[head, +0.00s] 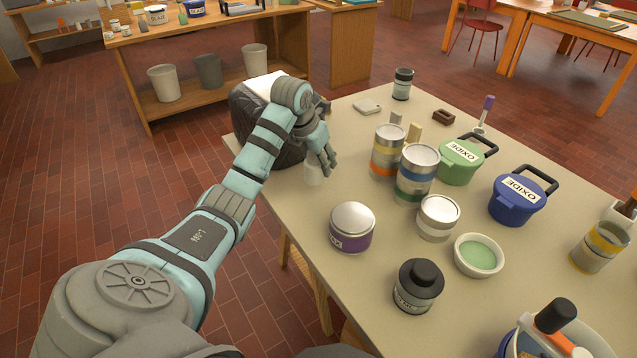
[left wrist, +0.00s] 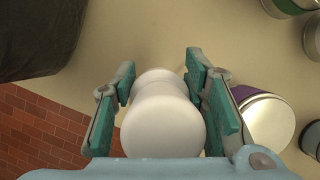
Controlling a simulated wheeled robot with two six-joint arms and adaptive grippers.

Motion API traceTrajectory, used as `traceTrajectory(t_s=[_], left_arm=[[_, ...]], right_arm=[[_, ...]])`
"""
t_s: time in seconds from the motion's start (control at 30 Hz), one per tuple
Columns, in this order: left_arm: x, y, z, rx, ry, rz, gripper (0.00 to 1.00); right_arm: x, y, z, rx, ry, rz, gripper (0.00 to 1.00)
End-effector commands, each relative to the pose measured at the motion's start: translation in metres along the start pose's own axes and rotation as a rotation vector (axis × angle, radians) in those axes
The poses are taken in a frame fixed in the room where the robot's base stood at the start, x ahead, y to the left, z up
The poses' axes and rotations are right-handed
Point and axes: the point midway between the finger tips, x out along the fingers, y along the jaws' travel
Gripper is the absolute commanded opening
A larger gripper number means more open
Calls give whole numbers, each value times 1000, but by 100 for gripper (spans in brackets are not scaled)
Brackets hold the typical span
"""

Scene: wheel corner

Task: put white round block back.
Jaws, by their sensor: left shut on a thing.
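The white round block (head: 313,174) is between the fingers of my left gripper (head: 322,158), near the left edge of the table (head: 375,297). In the left wrist view the block (left wrist: 162,118) is smooth and white, with a narrower waist and a flared far end. The green finger pads are on both sides of it, and the gripper is shut on it. The fingers hide part of the block in the head view, and I cannot tell whether its base touches the tabletop. My right gripper is not in view.
A black wrapped bundle (head: 262,135) stands just behind my left gripper. A purple-banded tin (head: 352,228), several paint cans, a green tub (head: 460,163) and a blue tub (head: 519,202) fill the right side. Free tabletop lies between the block and the purple-banded tin.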

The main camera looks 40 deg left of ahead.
Motion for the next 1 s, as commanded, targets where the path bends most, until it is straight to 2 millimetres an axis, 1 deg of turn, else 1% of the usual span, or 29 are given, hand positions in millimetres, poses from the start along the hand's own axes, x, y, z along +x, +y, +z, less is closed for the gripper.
traceTrajectory(t_s=[0.03,0.17,0.23,0.37,0.6,0.83,0.87,0.9,0.97,1.0], left_arm=[[11,0,-5,1,1,0,0],[28,0,-11,1,-1,0,0],[40,0,-17,1,0,0,0],[57,-1,-23,0,0,-1,0],[58,0,-24,1,-2,-1,0],[65,0,-26,1,-3,-1,0],[65,-1,-26,1,-2,-1,43],[64,-1,-26,1,-2,-1,50],[64,-1,-26,1,-2,-1,59],[64,-1,-26,1,-2,-1,60]], right_arm=[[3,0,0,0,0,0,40],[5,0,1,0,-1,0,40],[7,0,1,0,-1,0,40],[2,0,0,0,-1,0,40],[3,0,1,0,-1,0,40],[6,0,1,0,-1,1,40],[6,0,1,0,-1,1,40],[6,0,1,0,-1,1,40],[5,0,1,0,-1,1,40],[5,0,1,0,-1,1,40]])
